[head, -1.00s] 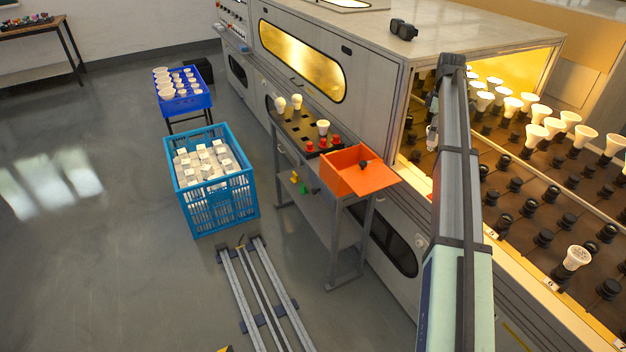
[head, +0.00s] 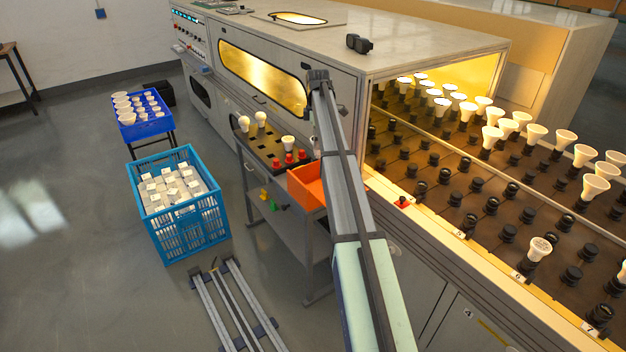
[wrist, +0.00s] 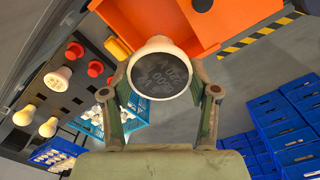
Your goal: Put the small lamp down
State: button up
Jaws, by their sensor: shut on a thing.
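My gripper (wrist: 160,92) is shut on a lamp (wrist: 160,76) with a white rim and a dark printed face, which points toward the wrist camera. In the head view my arm hides most of the gripper and lamp. In the wrist view the lamp overlaps the near edge of the orange bin (wrist: 235,22); its height above the bin is unclear. A black tray with square holes (wrist: 58,103) lies left of the gripper. It holds a white reflector lamp (head: 288,143), two round bulbs (head: 261,118) and several red pieces (head: 302,155).
The tray and orange bin (head: 306,186) are on a grey cart beside the oven machine (head: 345,95). A blue crate of boxes (head: 207,222) and a blue bin of lamps (head: 143,130) stand left. The open rack (head: 450,165) at right holds lamps and black sockets.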

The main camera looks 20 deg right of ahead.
notch_tip(320, 180, down, 16)
jog(key=shift+f+p, duration=0.1)
jog(key=shift+p, duration=0.85)
jog(key=shift+f, duration=0.1)
jog(key=o, duration=0.9)
notch_tip(320, 180, up, 12)
jog(key=shift+r+b, duration=0.15)
jog(key=shift+b, duration=0.85)
jog(key=shift+a, duration=0.1)
